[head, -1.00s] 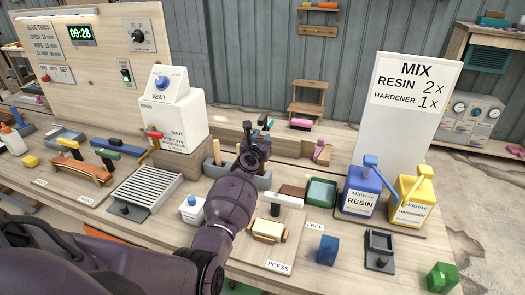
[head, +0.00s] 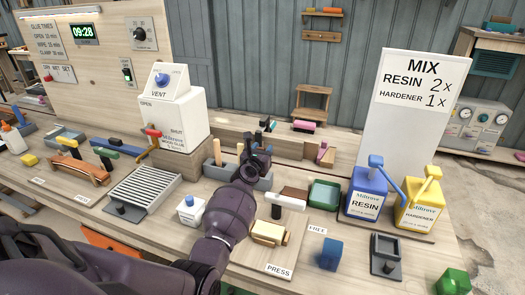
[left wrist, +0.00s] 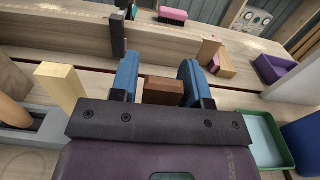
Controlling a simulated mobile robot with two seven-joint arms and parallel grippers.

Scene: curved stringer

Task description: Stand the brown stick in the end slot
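In the head view my gripper hides this stick. A pale stick (left wrist: 62,86) stands upright at the left in the grey tray, also seen in the head view (head: 217,152). The end slot is not clearly visible. My right gripper is not in view.
A green tray (head: 324,195), blue resin jug (head: 364,205) and yellow hardener jug (head: 416,212) stand to the right. The white glue box (head: 180,120) is at the left. A slatted rack (head: 146,188) and small white bottle (head: 190,213) are nearer.

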